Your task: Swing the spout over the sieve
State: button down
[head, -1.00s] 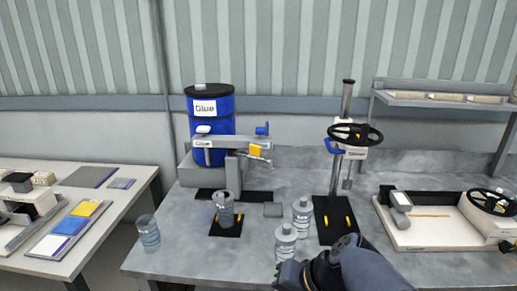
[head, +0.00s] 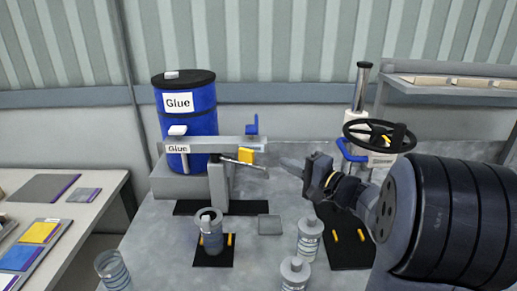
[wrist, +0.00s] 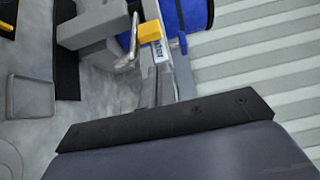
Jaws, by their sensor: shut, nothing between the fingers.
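A blue glue drum (head: 205,108) stands at the back left of the bench. A long grey beam (head: 205,145) lies in front of it on a grey stand, with a yellow block (head: 246,156), a thin silver rod (head: 242,162) and a blue handle (head: 252,124) at its right end. I cannot tell which part is the spout. The yellow block (wrist: 149,31) and silver rod (wrist: 130,55) also show in the wrist view. No sieve is clearly identifiable; a grey cup-like container (head: 211,238) stands on a black pad. My gripper (head: 287,164) is shut and empty, right of the rod, apart from it.
Clear bottles (head: 309,240) stand in front of my arm. A small grey tray (head: 270,224) lies between them and the stand. A press with a black handwheel (head: 379,135) is close behind my arm. A side table (head: 75,210) is at the left. The bench between rod and bottles is partly free.

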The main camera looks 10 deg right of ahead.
aim_at(242, 162)
jog(key=shift+r, duration=0.1)
jog(key=p+x, duration=0.3)
jog(key=x, duration=0.7)
jog(key=shift+s+a+f+b, duration=0.15)
jog(key=shift+s+f+b, duration=0.1)
jog(key=shift+b, duration=0.25)
